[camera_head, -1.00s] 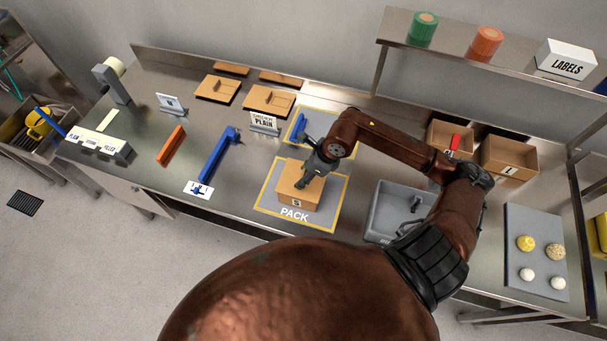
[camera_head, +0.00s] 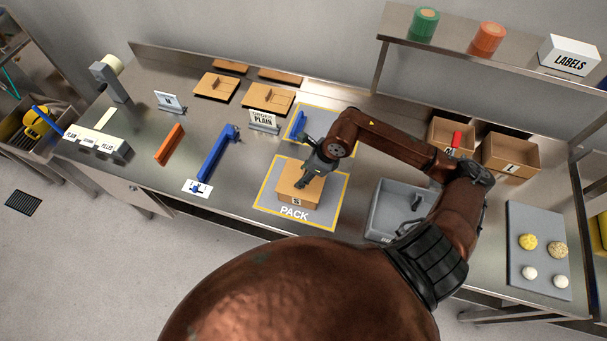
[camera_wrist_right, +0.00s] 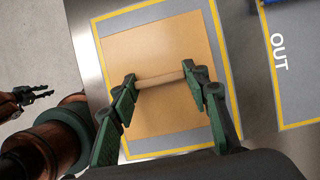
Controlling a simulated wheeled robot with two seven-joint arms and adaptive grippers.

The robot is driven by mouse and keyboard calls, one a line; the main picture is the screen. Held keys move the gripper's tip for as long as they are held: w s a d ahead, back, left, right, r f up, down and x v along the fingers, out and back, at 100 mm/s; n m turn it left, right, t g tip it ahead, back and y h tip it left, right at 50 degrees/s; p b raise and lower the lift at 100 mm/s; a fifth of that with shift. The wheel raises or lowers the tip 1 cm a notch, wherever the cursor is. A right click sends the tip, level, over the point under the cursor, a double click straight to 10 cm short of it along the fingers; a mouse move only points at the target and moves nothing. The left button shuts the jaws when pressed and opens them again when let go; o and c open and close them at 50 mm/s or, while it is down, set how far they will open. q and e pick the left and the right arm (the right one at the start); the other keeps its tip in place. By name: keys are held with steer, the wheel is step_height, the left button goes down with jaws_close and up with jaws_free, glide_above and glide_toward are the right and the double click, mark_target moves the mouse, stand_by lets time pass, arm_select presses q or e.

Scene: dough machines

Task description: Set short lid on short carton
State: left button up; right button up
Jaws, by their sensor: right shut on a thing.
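The short carton, marked S (camera_head: 296,202), stands on the grey PACK mat (camera_head: 326,215). A flat tan lid (camera_head: 287,180) is at its top; whether it is fully seated I cannot tell. In the right wrist view the lid (camera_wrist_right: 155,55) is a tan square with a wooden bar handle (camera_wrist_right: 160,80). My right gripper (camera_head: 305,184) is over the carton, its fingers (camera_wrist_right: 160,82) shut on the handle from both ends. The lid hides the carton in the wrist view. My left gripper (camera_wrist_right: 40,93) shows small at the wrist view's left edge, fingers apart, away from the carton.
A grey tub (camera_head: 385,215) stands right of the PACK mat. Cartons marked M (camera_head: 452,152) and L (camera_head: 510,168) stand farther right. More lids (camera_head: 267,98) lie at the back. A blue bar (camera_head: 215,160) lies to the left. A sign (camera_head: 263,120) stands behind the mat.

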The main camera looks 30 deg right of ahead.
steer(key=o, duration=1.4)
steer(key=shift+c, duration=0.2)
steer(key=v, duration=1.2)
